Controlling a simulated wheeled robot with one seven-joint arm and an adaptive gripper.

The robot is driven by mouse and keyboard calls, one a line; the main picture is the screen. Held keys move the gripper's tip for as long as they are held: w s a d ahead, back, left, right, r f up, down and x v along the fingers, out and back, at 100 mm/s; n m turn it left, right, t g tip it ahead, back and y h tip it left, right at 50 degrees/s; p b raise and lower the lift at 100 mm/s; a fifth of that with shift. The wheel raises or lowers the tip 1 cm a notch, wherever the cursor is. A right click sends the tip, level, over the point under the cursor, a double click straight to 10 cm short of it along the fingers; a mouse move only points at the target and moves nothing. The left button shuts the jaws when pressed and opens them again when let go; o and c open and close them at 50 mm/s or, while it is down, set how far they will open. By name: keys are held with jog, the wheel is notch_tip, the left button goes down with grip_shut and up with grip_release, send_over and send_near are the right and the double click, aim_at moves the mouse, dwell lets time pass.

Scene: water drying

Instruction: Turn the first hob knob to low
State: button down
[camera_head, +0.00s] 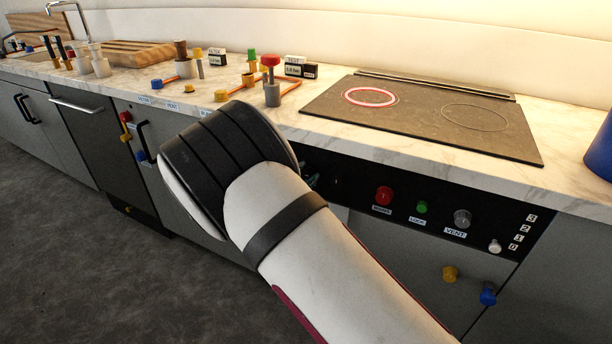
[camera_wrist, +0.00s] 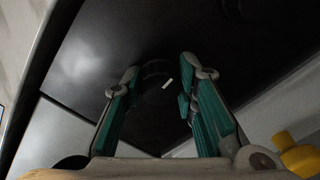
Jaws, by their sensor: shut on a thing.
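A dark round knob (camera_wrist: 158,92) with a short white mark stands on the black control panel (camera_wrist: 250,70) in the wrist view. My gripper (camera_wrist: 160,86) has its two teal fingers on either side of this knob and is shut on it. The white mark points up and slightly right in the wrist view. In the head view my arm covers the knob and most of the gripper; only a sliver of it shows at the panel (camera_head: 345,188). The hob (camera_head: 430,118) has its left ring (camera_head: 370,97) glowing red and its right ring (camera_head: 475,117) unlit.
Right along the panel are a red knob (camera_head: 384,196), a green knob (camera_head: 422,207), a grey vent knob (camera_head: 462,219) and a white slider (camera_head: 495,246). Yellow (camera_head: 450,273) and blue (camera_head: 488,294) valves stick out below. Piping with valves and a cutting board (camera_head: 122,53) occupy the counter.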

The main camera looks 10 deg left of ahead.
jog(key=shift+m, duration=0.4)
jog(key=c, duration=1.2)
grip_release()
jog(key=shift+c, duration=0.2)
jog(key=v, duration=1.2)
